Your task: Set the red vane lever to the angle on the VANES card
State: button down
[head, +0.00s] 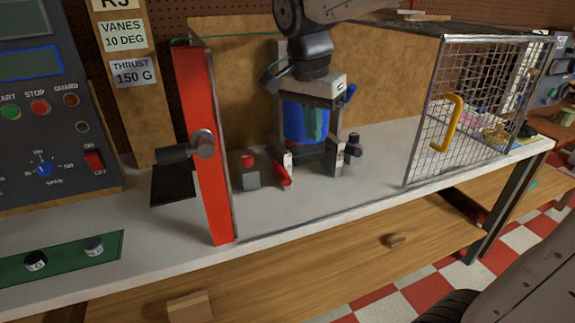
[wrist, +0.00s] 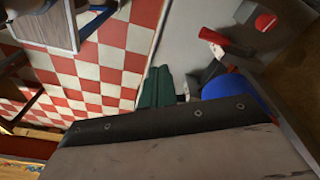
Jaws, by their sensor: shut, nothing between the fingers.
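The VANES card (head: 123,36) on the post reads 10 DEG. The red vane lever (head: 283,177) is low at the left foot of the blue duct (head: 295,120), tilted; its angle scale is not readable. In the wrist view the lever (wrist: 222,41) shows beside a pale bracket, with the blue duct (wrist: 232,90) below it. My gripper (head: 316,137) points down in front of the duct, its green fingers shut and empty. In the wrist view the green fingers (wrist: 155,76) are to the left of the lever, apart from it.
A red-button box (head: 250,172) stands left of the lever. A red post (head: 205,170) with a dark knob is in front on the left. The open mesh guard (head: 470,110) with a yellow handle stands to the right. The bench front (head: 310,210) is clear.

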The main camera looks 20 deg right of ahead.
jog(key=w+a+f+m, duration=0.25)
jog(key=w+m, duration=0.35)
jog(key=w, duration=0.4)
send_near(287, 177)
jog(key=shift+h, duration=0.4)
jog(key=x, duration=0.5)
jog(key=shift+w+d+f, duration=0.2)
jog(key=shift+w+f, duration=0.05)
jog(key=shift+f, duration=0.1)
jog(key=shift+a+f, duration=0.1)
jog(key=shift+f, duration=0.45)
jog(key=shift+s+f, duration=0.2)
jog(key=shift+f, duration=0.75)
